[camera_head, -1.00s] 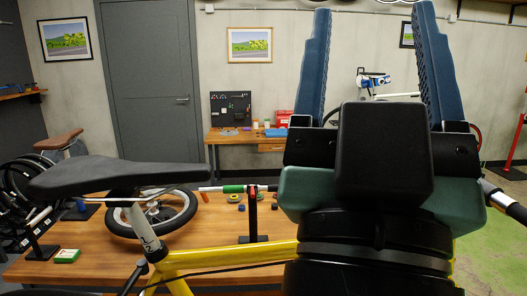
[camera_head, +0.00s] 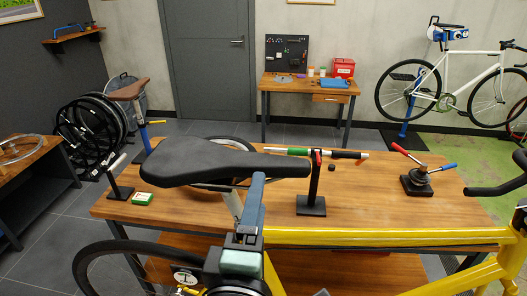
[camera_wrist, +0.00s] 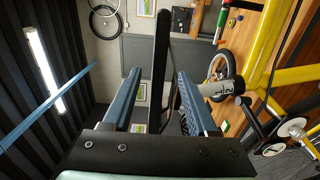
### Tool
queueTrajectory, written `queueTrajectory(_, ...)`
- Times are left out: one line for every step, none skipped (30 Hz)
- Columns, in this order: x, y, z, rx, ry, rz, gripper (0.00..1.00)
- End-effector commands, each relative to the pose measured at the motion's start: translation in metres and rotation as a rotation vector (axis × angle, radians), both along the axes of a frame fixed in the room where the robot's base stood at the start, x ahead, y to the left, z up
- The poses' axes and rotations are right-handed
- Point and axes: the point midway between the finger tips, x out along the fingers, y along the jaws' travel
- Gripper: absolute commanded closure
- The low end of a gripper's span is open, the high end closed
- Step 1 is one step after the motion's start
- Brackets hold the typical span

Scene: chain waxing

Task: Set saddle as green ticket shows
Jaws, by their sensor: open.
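The black saddle (camera_head: 215,166) sits on top of the seatpost (camera_head: 232,203) of the yellow bike (camera_head: 375,236), nose to the right. In the wrist view, the saddle (camera_wrist: 161,60) shows as a dark strip edge-on between my fingers, and the pale seatpost (camera_wrist: 216,91) carries dark marks too small to read. My gripper (camera_head: 256,185) is open, below the saddle and near the seatpost; its two blue fingers (camera_wrist: 159,75) point towards the saddle. I cannot tell whether they touch it. A small green and white item (camera_head: 143,198), possibly the green ticket, lies on the table; its marking is unreadable.
The wooden table (camera_head: 440,205) stands behind the bike, bearing a black stand (camera_head: 312,206) and a base with red and blue handles (camera_head: 418,180). A brown saddle on a post (camera_head: 130,90) is at left. The back bench (camera_head: 310,88) is apart.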

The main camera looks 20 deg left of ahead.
Motion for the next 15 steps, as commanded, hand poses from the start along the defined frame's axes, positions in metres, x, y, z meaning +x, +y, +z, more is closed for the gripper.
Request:
queueTrajectory(0.005,0.001,-0.002,0.003,-0.004,-0.001,0.41)
queueTrajectory(0.008,0.002,-0.003,0.004,-0.003,-0.001,0.41)
queueTrajectory(0.012,0.003,-0.003,0.006,-0.005,-0.001,0.41)
queueTrajectory(0.014,0.004,-0.003,0.006,-0.005,-0.001,0.41)
queueTrajectory(0.017,0.004,-0.002,0.005,-0.005,-0.001,0.41)
queueTrajectory(0.025,0.007,0.003,0.002,0.0,-0.001,0.41)
queueTrajectory(0.031,0.009,0.004,0.002,0.001,0.0,0.41)
queueTrajectory(0.036,0.01,0.004,0.003,0.0,0.0,0.41)
queueTrajectory(0.044,0.013,0.004,0.003,0.001,0.001,0.41)
queueTrajectory(0.049,0.014,0.004,0.004,0.001,0.001,0.41)
queueTrajectory(0.054,0.016,0.004,0.004,0.001,0.001,0.41)
queueTrajectory(0.062,0.018,0.004,0.005,0.001,0.0,0.41)
queueTrajectory(0.067,0.019,0.005,0.005,0.0,0.0,0.41)
queueTrajectory(0.072,0.02,0.004,0.005,0.001,0.0,0.41)
queueTrajectory(0.078,0.022,0.004,0.005,0.0,0.0,0.41)
